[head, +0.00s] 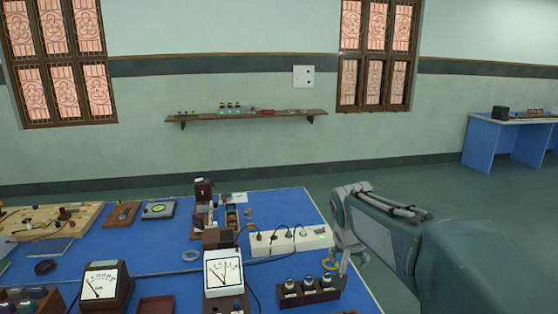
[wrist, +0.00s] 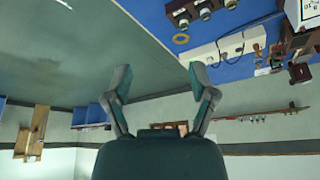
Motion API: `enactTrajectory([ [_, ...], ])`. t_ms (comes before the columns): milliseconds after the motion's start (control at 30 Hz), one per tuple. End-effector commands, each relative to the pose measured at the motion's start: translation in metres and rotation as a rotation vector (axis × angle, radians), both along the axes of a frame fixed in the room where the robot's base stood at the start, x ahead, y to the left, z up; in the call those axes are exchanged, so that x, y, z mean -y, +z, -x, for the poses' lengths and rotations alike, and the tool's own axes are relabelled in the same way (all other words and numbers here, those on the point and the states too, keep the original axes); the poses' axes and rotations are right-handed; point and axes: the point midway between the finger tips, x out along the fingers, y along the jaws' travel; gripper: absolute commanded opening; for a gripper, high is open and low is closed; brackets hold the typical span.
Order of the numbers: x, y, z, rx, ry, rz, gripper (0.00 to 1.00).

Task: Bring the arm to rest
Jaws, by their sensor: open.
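My arm reaches in from the right of the head view. My gripper (head: 351,264) is at its end, by the right edge of the blue bench (head: 150,245), close to the white socket strip in the picture. In the wrist view my gripper (wrist: 159,77) shows two fingers spread wide apart. Nothing is between them but floor and wall. Whether the fingers touch anything on the bench is hard to tell in the head view; in the wrist view they look clear of it.
The blue bench holds meters (head: 223,272), a white socket strip (head: 285,239), a dark block with several terminals (head: 308,292) and a yellow ring (head: 329,264). Open floor (head: 425,190) lies right of the bench. A wall shelf (head: 245,115) and another blue table (head: 490,145) stand farther back.

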Motion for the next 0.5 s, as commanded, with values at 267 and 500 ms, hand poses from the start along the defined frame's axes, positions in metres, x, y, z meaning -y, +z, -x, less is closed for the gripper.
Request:
enactTrajectory([
  [267,0.005,0.019,0.071,0.019,0.088,0.001,0.73],
  [500,0.007,0.022,0.130,0.037,0.168,0.005,0.73],
])
